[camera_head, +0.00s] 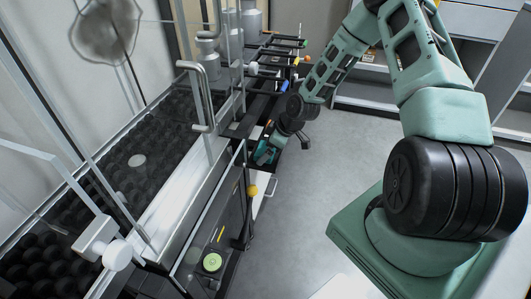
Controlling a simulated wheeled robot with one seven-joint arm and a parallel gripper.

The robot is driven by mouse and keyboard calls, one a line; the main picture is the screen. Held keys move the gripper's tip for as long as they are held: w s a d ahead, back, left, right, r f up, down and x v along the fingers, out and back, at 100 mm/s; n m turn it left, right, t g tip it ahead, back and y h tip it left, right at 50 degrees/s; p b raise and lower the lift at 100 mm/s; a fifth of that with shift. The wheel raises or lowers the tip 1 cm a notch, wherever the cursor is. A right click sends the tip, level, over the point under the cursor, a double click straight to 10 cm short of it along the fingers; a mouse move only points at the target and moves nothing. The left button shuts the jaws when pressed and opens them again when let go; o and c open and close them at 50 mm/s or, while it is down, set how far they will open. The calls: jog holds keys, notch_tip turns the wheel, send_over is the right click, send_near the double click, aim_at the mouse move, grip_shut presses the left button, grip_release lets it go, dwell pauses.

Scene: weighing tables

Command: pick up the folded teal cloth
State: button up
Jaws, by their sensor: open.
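My arm reaches down from the upper right to the narrow dark ledge at the front of the weighing bench. My gripper (272,143) is at that ledge, small and dark in this view, with its jaws open. A small teal patch, which looks like the folded teal cloth (264,155), shows right at the gripper's end. The gripper hides part of it. I cannot tell whether the fingers are around the cloth or just above it, or whether they touch it.
A glass-walled enclosure with a white metal handle (200,95) stands left of the gripper. Knobs with orange and yellow ends line the dark rails behind. A green round button (212,262) is on the front panel. The grey floor (335,165) to the right is clear. Shelves stand at the back right.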

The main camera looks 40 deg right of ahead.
jog(key=c, duration=0.9)
jog(key=shift+r, duration=0.15)
notch_tip(320, 180, up, 18)
jog(key=p, duration=0.3)
